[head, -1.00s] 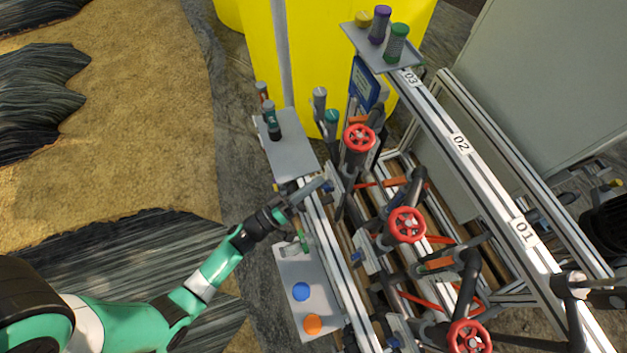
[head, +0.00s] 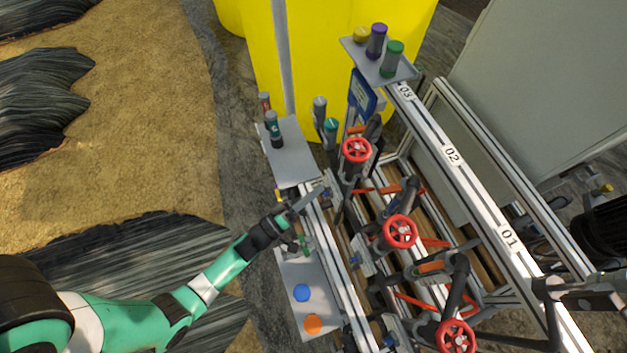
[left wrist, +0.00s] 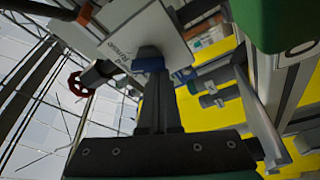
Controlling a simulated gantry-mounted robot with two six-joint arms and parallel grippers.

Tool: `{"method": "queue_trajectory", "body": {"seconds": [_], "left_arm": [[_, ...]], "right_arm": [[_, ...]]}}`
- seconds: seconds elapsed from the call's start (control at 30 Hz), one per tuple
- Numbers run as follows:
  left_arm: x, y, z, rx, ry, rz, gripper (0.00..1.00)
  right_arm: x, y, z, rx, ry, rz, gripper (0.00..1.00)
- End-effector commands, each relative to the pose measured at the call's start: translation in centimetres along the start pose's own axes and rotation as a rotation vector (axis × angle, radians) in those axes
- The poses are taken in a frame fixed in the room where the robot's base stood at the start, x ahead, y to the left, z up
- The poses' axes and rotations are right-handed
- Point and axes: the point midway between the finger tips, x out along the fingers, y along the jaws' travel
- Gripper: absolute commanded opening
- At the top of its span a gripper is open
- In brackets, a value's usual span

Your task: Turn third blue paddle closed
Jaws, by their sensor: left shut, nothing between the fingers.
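Three small blue paddles sit along the skid's left rail: a far one (head: 327,194), a middle one (head: 355,260) and a near one (head: 388,341). My left gripper (head: 318,194) reaches in from the left to the far paddle. In the left wrist view my dark fingers (left wrist: 155,90) are shut, with nothing between them. Their tips are right at a blue paddle (left wrist: 148,59) by a white printed plate (left wrist: 125,45). They overlap the paddle's lower edge; I cannot tell whether they touch.
Red handwheels (head: 400,231) and dark pipes crowd the skid right of the paddles. A grey shelf with bottles (head: 290,155) stands beyond the gripper. A lower tray with a blue ball (head: 302,292) and an orange one (head: 313,324) lies nearer. Sandy ground on the left is open.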

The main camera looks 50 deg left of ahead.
Motion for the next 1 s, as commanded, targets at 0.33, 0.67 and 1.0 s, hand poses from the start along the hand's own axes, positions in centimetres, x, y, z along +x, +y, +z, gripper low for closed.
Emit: {"method": "queue_trajectory", "body": {"seconds": [0.33,0.67,1.0], "left_arm": [[-0.1,0.3,0.4,-0.266,-0.008,-0.096,0.00],[-0.2,0.0,0.7,-0.351,-0.007,-0.124,0.00],[-0.3,0.0,0.8,-0.348,-0.008,-0.122,0.00]], "right_arm": [[3.2,0.0,-2.9,0.000,0.000,0.000,0.50],[3.8,0.0,-3.5,0.000,0.000,0.000,0.50],[3.8,0.0,-3.5,0.000,0.000,0.000,0.50]]}}
